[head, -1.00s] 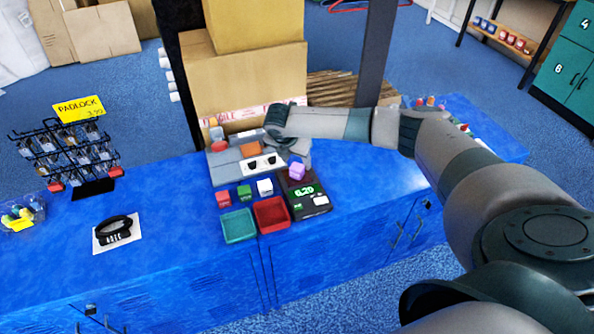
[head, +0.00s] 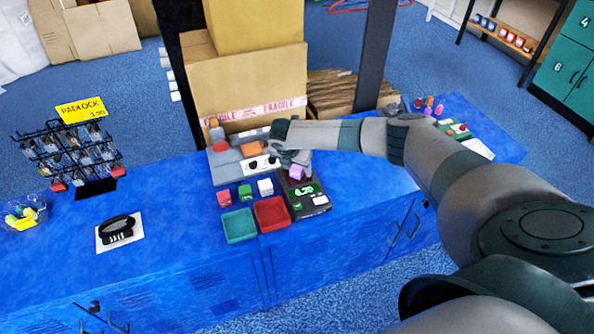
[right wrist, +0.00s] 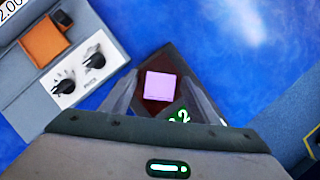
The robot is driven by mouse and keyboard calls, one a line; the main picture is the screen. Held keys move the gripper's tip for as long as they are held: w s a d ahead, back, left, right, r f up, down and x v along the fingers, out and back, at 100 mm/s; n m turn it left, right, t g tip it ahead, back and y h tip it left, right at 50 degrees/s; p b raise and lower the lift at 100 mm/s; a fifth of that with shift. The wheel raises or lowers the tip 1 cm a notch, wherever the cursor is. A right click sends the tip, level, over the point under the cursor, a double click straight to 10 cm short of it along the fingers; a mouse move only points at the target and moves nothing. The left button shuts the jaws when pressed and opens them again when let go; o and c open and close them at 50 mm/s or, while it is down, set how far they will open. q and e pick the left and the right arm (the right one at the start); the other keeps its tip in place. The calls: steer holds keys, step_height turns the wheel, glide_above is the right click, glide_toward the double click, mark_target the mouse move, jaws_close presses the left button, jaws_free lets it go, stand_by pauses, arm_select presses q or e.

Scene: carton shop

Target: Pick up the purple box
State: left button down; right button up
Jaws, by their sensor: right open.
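The purple box (head: 297,172) sits on the dark scale (head: 306,197) with a green lit display on the blue counter. In the right wrist view the purple box (right wrist: 160,86) lies on the scale's dark red plate, between and just beyond the fingertips. My right gripper (right wrist: 158,98) is open, its two fingers either side of the box. In the head view my right gripper (head: 290,160) is over the back of the scale, close above the box. Whether the fingers touch the box cannot be told. My left gripper is out of view.
Red, green and white boxes (head: 265,187) stand left of the scale, behind a green tray (head: 239,226) and a red tray (head: 272,213). A grey panel with knobs (head: 260,164) lies close behind. Large cartons (head: 250,80) rise at the back.

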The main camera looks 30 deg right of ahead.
steer(key=c, duration=1.3)
steer(key=shift+r, duration=0.15)
steer(key=shift+r+b, duration=0.3)
steer(key=shift+r, duration=0.25)
step_height(320, 180, up, 2)
steer(key=shift+w+r+b, duration=0.1)
steer(key=shift+r+b, duration=0.1)
steer(key=shift+b, duration=0.25)
steer(key=shift+s+d+r+b, duration=0.6)
steer(key=shift+d+r, duration=0.6)
steer(key=shift+d, duration=0.65)
steer(key=shift+s+d+r+b, duration=0.6)
steer(key=shift+d+r, duration=0.65)
steer(key=shift+d, duration=0.65)
steer(key=shift+s+d+r+b, duration=0.55)
steer(key=shift+d+r, duration=0.65)
steer(key=shift+d, duration=0.65)
steer(key=shift+s, duration=0.1)
